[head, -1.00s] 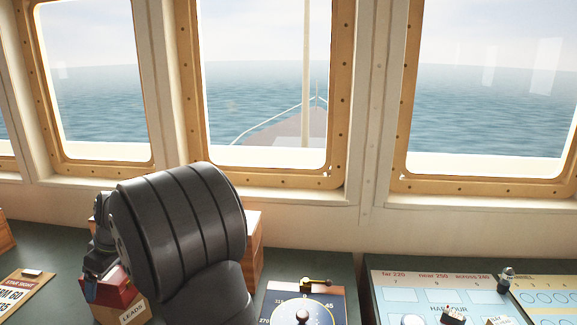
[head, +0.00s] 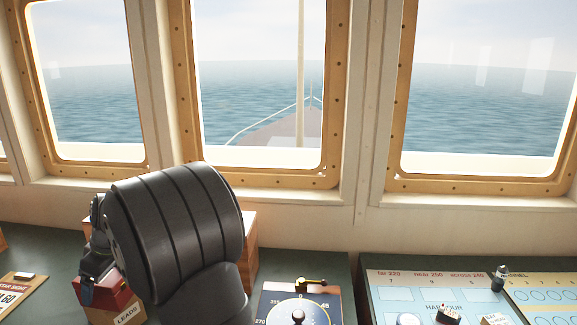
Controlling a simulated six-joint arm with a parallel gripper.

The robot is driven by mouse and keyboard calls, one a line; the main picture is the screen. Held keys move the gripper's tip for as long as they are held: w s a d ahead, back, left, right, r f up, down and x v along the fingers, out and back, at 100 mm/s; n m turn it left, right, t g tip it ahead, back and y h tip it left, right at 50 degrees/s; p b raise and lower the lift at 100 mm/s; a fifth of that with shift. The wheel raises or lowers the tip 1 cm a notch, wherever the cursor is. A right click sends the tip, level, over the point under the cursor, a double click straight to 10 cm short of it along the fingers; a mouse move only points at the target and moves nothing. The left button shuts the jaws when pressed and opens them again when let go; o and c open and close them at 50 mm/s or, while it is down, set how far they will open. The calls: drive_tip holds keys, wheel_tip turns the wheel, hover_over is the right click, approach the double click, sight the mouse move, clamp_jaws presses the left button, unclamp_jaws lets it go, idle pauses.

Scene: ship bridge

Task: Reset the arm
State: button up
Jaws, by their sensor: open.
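My own dark ribbed arm (head: 178,235) fills the lower left middle of the head view. My gripper (head: 90,287) shows partly at its left side, pointing down beside a red object (head: 113,292) above a wooden box labelled LEADS (head: 128,314). It is open, and I see nothing held in it. The arm hides part of the gripper and the box. I cannot tell whether the fingers touch the red object.
A compass-like dial board (head: 272,298) with a brass piece (head: 311,282) lies right of the arm. A pale blue chart board (head: 425,292) with small pieces is further right. A star sight card (head: 14,292) lies far left. Windows stand behind the console.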

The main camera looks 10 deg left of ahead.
drive_tip(key=v, duration=1)
drive_tip(key=shift+d+r, duration=0.2)
drive_tip(key=shift+r, duration=0.15)
drive_tip(key=x, duration=1.2)
drive_tip(key=shift+a+f, duration=0.15)
drive_tip(key=shift+f, duration=0.05)
wheel_tip(320, 180, up, 5)
drive_tip(key=shift+f, duration=0.2)
drive_tip(key=w+d+r, duration=0.5)
drive_tip(key=d+r, duration=0.6)
drive_tip(key=w+d+r+m+t, duration=0.2)
drive_tip(key=w+d+m, duration=0.2)
drive_tip(key=w+d, duration=1.25)
drive_tip(key=w+d+m, duration=0.2)
drive_tip(key=w+d, duration=0.2)
drive_tip(key=d, duration=0.5)
drive_tip(key=w+d+m, duration=0.2)
drive_tip(key=w+d, duration=0.3)
drive_tip(key=d, duration=0.4)
drive_tip(key=shift+w+d+r+t+h, duration=0.15)
drive_tip(key=shift+d+r+t+h, duration=0.1)
drive_tip(key=shift+r+t+h, duration=0.2)
